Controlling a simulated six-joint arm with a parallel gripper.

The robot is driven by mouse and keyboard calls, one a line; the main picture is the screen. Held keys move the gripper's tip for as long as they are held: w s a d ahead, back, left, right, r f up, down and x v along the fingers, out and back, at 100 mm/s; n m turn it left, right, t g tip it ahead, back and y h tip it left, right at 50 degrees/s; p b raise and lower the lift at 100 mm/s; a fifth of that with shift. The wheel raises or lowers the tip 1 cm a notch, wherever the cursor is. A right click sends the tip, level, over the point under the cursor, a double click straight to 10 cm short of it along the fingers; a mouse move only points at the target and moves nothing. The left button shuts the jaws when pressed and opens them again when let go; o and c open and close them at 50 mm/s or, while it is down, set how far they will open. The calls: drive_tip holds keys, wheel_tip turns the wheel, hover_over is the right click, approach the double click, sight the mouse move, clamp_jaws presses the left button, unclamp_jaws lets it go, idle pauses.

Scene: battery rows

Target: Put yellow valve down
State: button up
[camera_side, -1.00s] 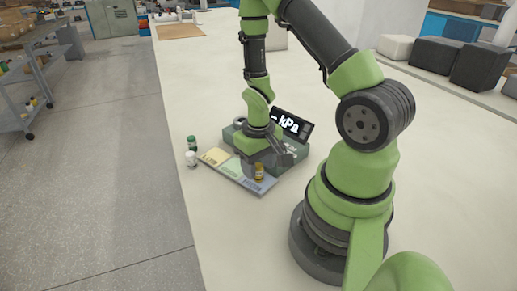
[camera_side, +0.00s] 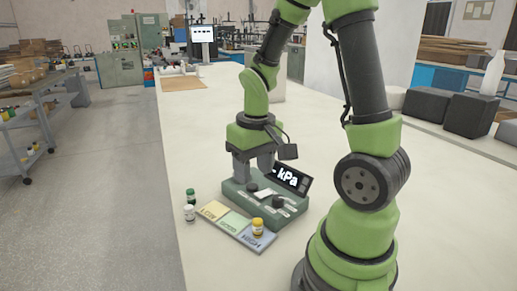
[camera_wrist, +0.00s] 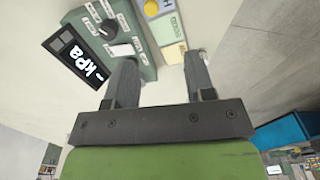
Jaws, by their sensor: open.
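The yellow valve (camera_side: 258,228) is a small yellow cylinder with a pale lower part. It stands upright on the blue section marked HIGH of a three-colour strip (camera_side: 231,224). My gripper (camera_side: 254,170) is raised above the far side of the green gauge box, apart from the valve. In the wrist view, my gripper (camera_wrist: 162,65) has its fingers spread with nothing between them.
A green-capped bottle (camera_side: 190,196) and a white one (camera_side: 189,212) stand left of the strip, near the table edge.

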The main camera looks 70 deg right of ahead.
drive_tip(key=s+a+r+t+y, duration=0.1)
drive_tip(key=s+a+r+t, duration=0.2)
drive_tip(key=a+r, duration=0.2)
drive_tip(key=s+a+r+n+t+y, duration=0.1)
drive_tip(key=s+a+r+t, duration=0.1)
drive_tip(key=a+r, duration=0.4)
wheel_tip(320, 180, up, 3)
drive_tip(key=shift+s+t, duration=0.4)
drive_tip(key=shift+t, duration=0.4)
